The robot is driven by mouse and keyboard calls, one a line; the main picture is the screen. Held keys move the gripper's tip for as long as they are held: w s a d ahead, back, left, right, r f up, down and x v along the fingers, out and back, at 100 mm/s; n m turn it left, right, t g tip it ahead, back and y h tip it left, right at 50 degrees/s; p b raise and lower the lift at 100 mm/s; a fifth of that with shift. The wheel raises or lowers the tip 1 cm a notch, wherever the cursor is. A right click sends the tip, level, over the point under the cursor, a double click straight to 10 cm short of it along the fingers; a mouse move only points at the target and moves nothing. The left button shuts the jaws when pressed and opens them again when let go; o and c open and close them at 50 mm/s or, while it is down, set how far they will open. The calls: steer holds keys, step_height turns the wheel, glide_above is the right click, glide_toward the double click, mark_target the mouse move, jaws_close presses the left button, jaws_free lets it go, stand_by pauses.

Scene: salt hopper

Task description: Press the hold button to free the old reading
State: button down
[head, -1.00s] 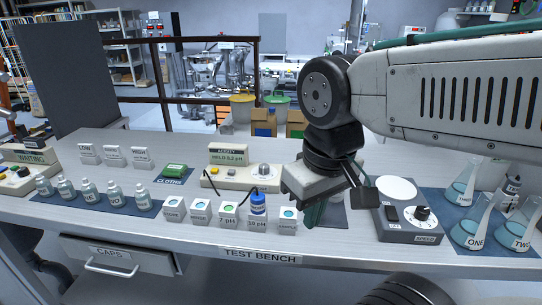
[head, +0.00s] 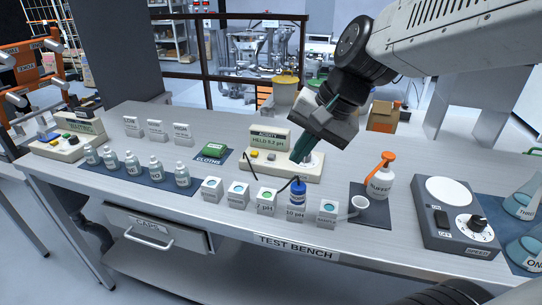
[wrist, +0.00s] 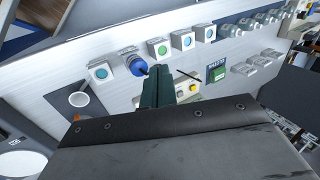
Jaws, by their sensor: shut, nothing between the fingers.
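The acidity meter (head: 290,170) stands near the middle of the bench, and its display (head: 268,139) reads "HELD" with a pH value that looks like 5.2. On its front are a yellow button (head: 254,155) and a paler button (head: 271,157); I cannot read a label on either. A dial (head: 313,160) sits at its right end. My gripper (head: 301,152) is shut and empty, its green fingers pointing down over the meter's right part, beside the dial. In the wrist view the shut fingertips (wrist: 160,71) partly cover the meter, with the yellow button (wrist: 193,87) just right of them.
A green cloth pack (head: 215,150) lies left.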

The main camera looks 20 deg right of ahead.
steer(key=w+m+t+y, duration=0.1)
steer(key=w+m+t, duration=0.1)
steer(key=w+m, duration=0.65)
steer(key=m+t, duration=0.2)
steer(key=m, duration=0.3)
glide_above(269, 154)
steer(key=s+d, duration=0.1)
steer(key=s, duration=0.1)
steer(key=f, duration=0.3)
steer(key=shift+w+d+f, duration=0.2)
steer(key=shift+f, duration=0.15)
steer(key=shift+n, duration=0.25)
steer(key=shift+f, duration=4.4)
steer(key=shift+f, duration=0.1)
steer(key=shift+f, duration=0.3)
steer(key=shift+f, duration=0.6)
steer(key=shift+r, duration=1)
